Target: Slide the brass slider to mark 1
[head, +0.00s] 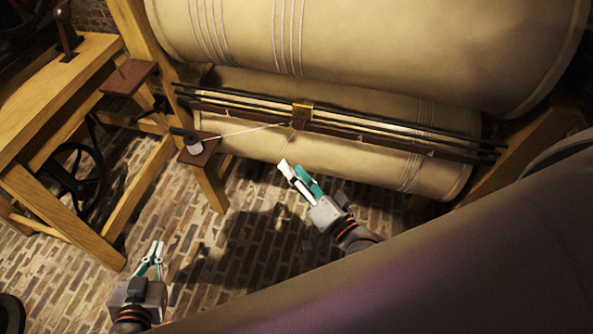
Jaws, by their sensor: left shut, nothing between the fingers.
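The brass slider (302,115) sits on dark parallel rails (400,129) that run across the front of a large cream roller. It is left of the rails' middle. A pale cord runs from it left to a small white spool (194,147). No numbered mark can be read, so I cannot tell which one is mark 1. My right gripper (292,166) is below the slider, apart from it, with a gap between its white and teal fingers. My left gripper (156,244) is shut and empty over the brick floor, far down left of the slider.
Two large cream rollers (370,40) fill the upper part. A wooden frame with a bench (40,90) and dark wheel (75,172) stands at the left. A wooden post holds the spool. Brick floor (210,245) is open between the grippers.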

